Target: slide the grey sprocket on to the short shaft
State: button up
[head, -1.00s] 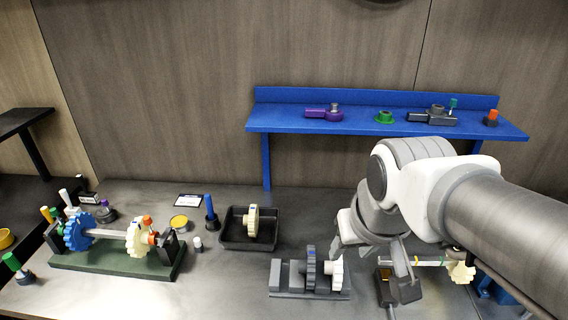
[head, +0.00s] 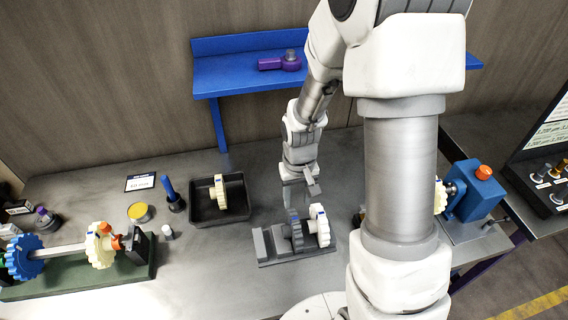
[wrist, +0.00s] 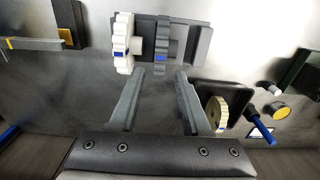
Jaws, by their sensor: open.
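The grey sprocket (head: 295,230) stands upright in a grey rack (head: 267,246), beside a white sprocket (head: 320,226). In the wrist view the grey sprocket (wrist: 162,40) is ahead of my fingers, with the white sprocket (wrist: 124,42) to its left. My gripper (head: 308,192) is over the back of the rack, and in the wrist view my gripper (wrist: 161,74) is open and empty. Its fingertips lie just short of the grey sprocket, roughly in line with it. At right a cream sprocket (head: 440,196) sits by a blue unit (head: 474,190), mostly behind my arm. I cannot tell which shaft is the short one.
A black tray (head: 196,216) holding a cream sprocket stands left of the rack. Further left are a blue-handled tool (head: 170,190), a yellow-topped tin (head: 139,212) and a green fixture (head: 135,271) carrying a long shaft with sprockets. A blue shelf (head: 225,82) is behind.

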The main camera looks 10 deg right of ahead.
aim_at(295, 218)
jog(key=shift+w+f, duration=0.2)
jog(key=shift+f, duration=0.45)
notch_tip(295, 218, down, 9)
jog(key=b, duration=0.6)
jog(key=shift+r, duration=0.6)
jog(key=shift+c, duration=1.3)
grip_shut()
jog(key=shift+r, duration=0.1)
notch_tip(295, 218, up, 6)
jog(key=p, duration=0.4)
jog(key=shift+f, duration=0.35)
